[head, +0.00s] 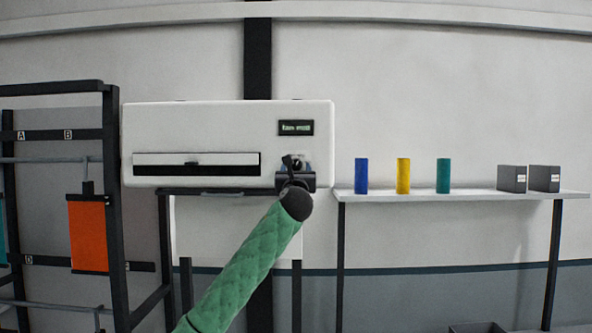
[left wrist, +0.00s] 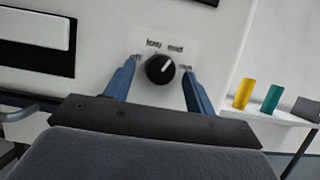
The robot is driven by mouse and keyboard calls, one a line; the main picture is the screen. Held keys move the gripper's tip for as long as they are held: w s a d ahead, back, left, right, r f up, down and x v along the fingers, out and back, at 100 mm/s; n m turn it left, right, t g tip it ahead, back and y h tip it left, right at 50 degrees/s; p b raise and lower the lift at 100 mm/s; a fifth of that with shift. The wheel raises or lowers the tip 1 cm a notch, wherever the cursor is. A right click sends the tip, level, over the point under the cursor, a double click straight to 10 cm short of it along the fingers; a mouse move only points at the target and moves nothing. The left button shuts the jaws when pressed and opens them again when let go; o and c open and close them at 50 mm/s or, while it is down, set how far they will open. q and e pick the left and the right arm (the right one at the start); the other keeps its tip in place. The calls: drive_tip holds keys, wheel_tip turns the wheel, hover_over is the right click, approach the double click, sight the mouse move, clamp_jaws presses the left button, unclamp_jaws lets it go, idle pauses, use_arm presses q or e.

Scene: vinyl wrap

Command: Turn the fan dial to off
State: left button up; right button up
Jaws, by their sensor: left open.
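The fan dial (left wrist: 160,69) is a round black knob with a white pointer line on the front of the white wall unit (head: 220,115). The pointer leans to the upper right in the left wrist view. Small labels (left wrist: 164,46) sit around its upper side, too blurred to read surely. My left gripper (left wrist: 158,85) is open, with one blue finger on each side of the dial. I cannot tell whether the fingers touch it. In the head view my left gripper (head: 294,165) largely covers the dial. My right gripper is not in view.
The unit has a small display (head: 296,128) above the dial and a dark slot (head: 196,171) at left. A shelf (head: 455,195) at right holds blue, yellow and teal rolls and two grey boxes. A dark rack (head: 115,210) with an orange sheet (head: 88,235) stands at left.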

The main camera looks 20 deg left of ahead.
use_arm(q)
drive_tip(key=c, duration=1)
drive_tip(key=shift+o, duration=0.2)
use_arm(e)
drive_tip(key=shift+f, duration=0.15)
